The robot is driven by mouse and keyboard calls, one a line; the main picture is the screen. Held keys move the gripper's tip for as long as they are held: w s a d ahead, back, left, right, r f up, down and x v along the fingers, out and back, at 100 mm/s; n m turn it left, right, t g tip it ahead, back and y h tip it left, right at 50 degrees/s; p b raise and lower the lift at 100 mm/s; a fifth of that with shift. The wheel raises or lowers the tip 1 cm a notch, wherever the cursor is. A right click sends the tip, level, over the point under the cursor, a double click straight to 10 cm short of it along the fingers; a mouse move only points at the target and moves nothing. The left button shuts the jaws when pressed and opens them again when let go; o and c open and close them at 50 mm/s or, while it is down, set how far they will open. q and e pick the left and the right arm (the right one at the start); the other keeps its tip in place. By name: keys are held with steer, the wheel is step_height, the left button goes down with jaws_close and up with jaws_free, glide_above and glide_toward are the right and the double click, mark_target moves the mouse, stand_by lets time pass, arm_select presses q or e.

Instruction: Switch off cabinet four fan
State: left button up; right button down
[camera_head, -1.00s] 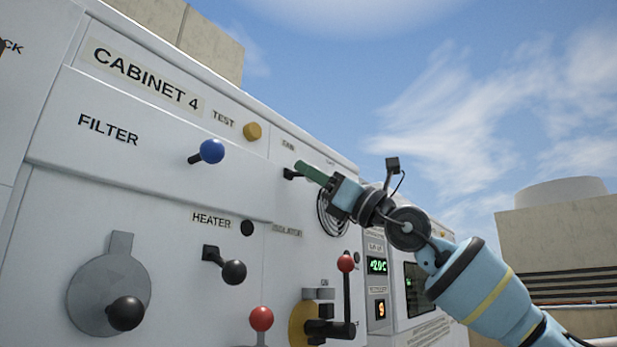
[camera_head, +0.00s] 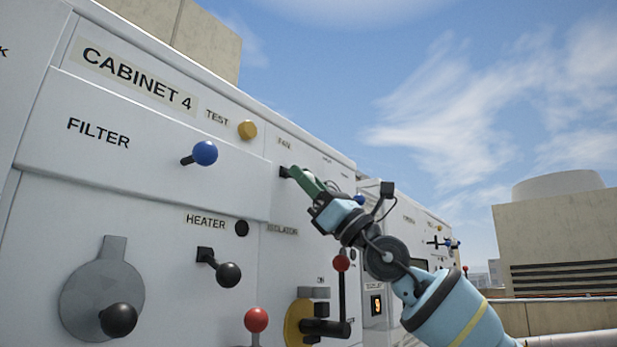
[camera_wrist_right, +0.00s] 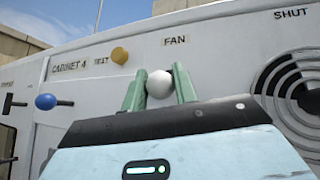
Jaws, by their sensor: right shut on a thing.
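The cabinet 4 panel carries a name plate (camera_head: 138,80) in the head view, with a FAN label (camera_head: 284,142) to its right. Under that label a dark switch mount (camera_head: 284,172) shows beside my fingertips. My right gripper (camera_head: 298,178) has green fingers and reaches this switch from the right. In the right wrist view the FAN label (camera_wrist_right: 176,41) stands just above a white ball knob (camera_wrist_right: 159,84), and my right gripper (camera_wrist_right: 160,88) is shut on that knob, one finger on each side. The knob's lever is hidden behind it. My left gripper is out of view.
The blue filter knob (camera_head: 204,153), yellow test button (camera_head: 247,130) and black heater knob (camera_head: 228,274) stick out left of my right arm. A red-knobbed isolator lever (camera_head: 342,264) is below it. A round vent grille (camera_wrist_right: 292,95) is right of the fan knob. Open sky lies right.

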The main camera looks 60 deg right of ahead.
stand_by(0.3)
steer(key=c, duration=1.1)
jaws_free()
steer(key=shift+c, duration=0.2)
steer(key=shift+s+d+f+h+b, duration=0.2)
steer(key=shift+f+h+b, duration=0.1)
steer(key=shift+f+b, duration=0.35)
steer(key=b+v, duration=0.6)
steer(key=b, duration=0.1)
steer(key=shift+s, duration=0.3)
steer(key=shift+f, duration=0.1)
